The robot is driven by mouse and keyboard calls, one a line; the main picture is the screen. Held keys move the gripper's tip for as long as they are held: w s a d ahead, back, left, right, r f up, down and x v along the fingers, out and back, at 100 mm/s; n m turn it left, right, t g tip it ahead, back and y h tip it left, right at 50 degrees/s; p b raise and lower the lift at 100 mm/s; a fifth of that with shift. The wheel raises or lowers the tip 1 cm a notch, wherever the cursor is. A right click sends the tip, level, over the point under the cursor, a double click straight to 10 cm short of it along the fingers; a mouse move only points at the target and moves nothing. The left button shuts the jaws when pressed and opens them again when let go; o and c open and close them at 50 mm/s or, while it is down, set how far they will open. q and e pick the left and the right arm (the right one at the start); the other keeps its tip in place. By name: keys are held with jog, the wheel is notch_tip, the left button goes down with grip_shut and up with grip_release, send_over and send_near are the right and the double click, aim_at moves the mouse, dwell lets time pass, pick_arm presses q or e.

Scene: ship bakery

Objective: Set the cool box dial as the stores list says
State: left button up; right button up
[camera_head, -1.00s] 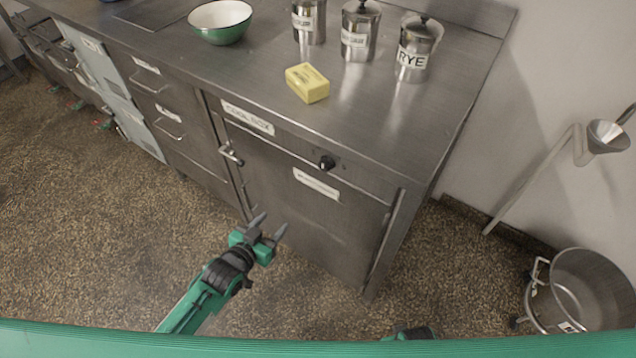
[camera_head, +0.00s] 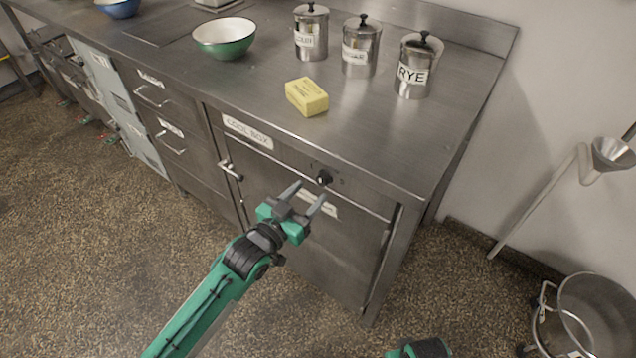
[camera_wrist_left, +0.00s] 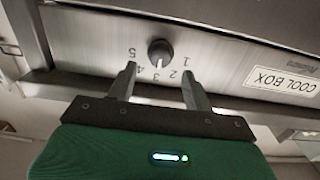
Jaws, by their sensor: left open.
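The cool box (camera_head: 330,245) is a steel door under the counter, with a "COOL BOX" label (camera_head: 248,132). Its black dial (camera_head: 324,178) is on the panel above the door. In the left wrist view the dial (camera_wrist_left: 161,50) appears upside down with numbers 1 to 5 around it; its pale mark points down, near the 3. My left gripper (camera_head: 308,190) is open and empty in front of the panel, its fingertips (camera_wrist_left: 159,69) just short of the dial and apart from it. A white card (camera_head: 317,205) on the door is partly covered by the gripper; its writing is unreadable.
On the counter stand a yellow block (camera_head: 306,97), a green bowl (camera_head: 224,42) and steel canisters, one marked RYE (camera_head: 413,72). A door latch (camera_head: 230,171) sticks out left of the door. A steel pot (camera_head: 595,310) stands at the right.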

aim_at(321, 181)
pick_arm(q)
jog(key=shift+x, duration=2.35)
jog(key=c, duration=0.8)
